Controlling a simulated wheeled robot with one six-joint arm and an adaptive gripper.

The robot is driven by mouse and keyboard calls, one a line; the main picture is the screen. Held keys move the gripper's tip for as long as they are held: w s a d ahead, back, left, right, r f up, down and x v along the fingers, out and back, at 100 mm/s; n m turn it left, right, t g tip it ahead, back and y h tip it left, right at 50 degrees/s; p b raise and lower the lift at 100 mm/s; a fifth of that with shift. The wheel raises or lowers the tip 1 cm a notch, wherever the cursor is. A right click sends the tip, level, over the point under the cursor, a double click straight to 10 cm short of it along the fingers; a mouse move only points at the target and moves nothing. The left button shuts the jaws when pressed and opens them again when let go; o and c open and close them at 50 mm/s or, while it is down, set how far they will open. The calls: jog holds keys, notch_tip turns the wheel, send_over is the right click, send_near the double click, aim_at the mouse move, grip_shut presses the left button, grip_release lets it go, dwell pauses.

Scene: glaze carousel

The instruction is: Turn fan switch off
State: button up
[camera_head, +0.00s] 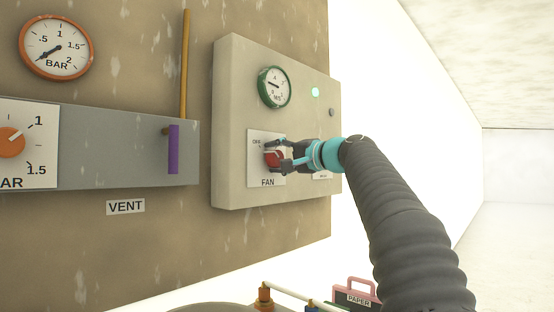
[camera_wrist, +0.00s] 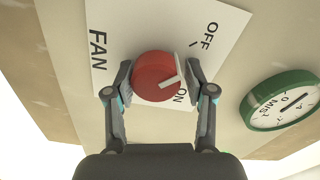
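The fan switch is a red round knob (camera_wrist: 155,78) with a white pointer on a white plate (camera_wrist: 115,30) marked FAN, OFF and ON. In the wrist view the white pointer is on the knob's right side, near the ON mark; its exact setting is hard to read. In the head view the knob (camera_head: 271,159) is partly hidden by my gripper (camera_head: 283,154). My gripper (camera_wrist: 160,72) has its fingers spread, one on each side of the knob. I cannot tell whether either finger touches it.
The beige panel box (camera_head: 231,115) also carries a green-rimmed gauge (camera_head: 274,87), a lit green lamp (camera_head: 315,92) and a grey button (camera_head: 332,112). To the left are a grey box (camera_head: 90,150) with a purple lever (camera_head: 174,150) and an orange-rimmed gauge (camera_head: 56,48).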

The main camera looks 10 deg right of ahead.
jog(key=shift+o, duration=0.3)
jog(key=shift+f, duration=0.1)
jog(key=shift+s+d, duration=0.1)
jog(key=shift+s, duration=0.05)
jog(key=v, duration=1.1)
jog(key=shift+s+d, duration=0.15)
jog(key=shift+s, duration=0.1)
